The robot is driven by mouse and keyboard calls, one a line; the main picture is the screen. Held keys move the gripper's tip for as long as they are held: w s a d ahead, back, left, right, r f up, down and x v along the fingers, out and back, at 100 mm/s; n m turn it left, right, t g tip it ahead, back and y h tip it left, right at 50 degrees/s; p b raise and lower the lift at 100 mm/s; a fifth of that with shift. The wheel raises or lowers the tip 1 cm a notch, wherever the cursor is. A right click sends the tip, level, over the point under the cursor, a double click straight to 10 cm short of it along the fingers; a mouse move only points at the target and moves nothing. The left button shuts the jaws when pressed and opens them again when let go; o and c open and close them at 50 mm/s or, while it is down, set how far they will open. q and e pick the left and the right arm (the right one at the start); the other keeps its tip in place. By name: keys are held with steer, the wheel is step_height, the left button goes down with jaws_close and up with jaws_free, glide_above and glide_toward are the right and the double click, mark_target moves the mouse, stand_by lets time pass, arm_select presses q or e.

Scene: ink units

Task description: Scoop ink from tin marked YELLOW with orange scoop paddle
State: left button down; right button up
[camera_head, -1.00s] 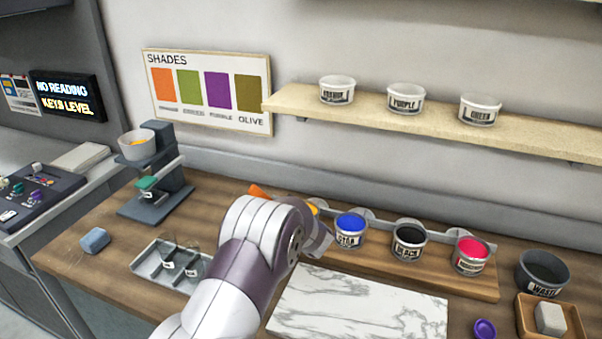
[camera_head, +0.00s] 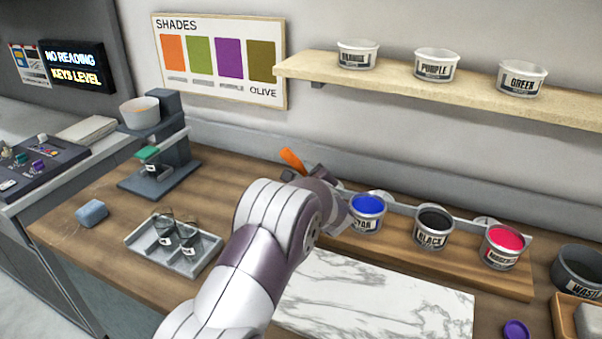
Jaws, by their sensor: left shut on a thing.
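An orange scoop paddle (camera_head: 292,160) shows its orange end just above and left of my left gripper (camera_head: 318,178). My left gripper is shut on it; the fingers are mostly hidden behind my own forearm and wrist. The YELLOW tin is hidden behind my left wrist, at the left end of the row of ink tins. The blue ink tin (camera_head: 366,213), the BLACK tin (camera_head: 433,229) and the red ink tin (camera_head: 502,247) stand to the right on a wooden stand. My right gripper is not in view.
A white marble slab (camera_head: 385,300) lies in front of the tins. A metal tray with glass jars (camera_head: 148,250), a grey block (camera_head: 92,212) and a scale-like stand with a cup (camera_head: 140,113) are on the left. A WASH pot (camera_head: 578,268) stands at right.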

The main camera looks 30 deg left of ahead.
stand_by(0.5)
arm_select(q)
step_height(320, 180, up, 7)
steer(key=p, duration=0.2)
steer(key=shift+p, duration=0.4)
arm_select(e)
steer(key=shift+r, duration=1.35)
arm_select(q)
steer(key=shift+r, duration=0.1)
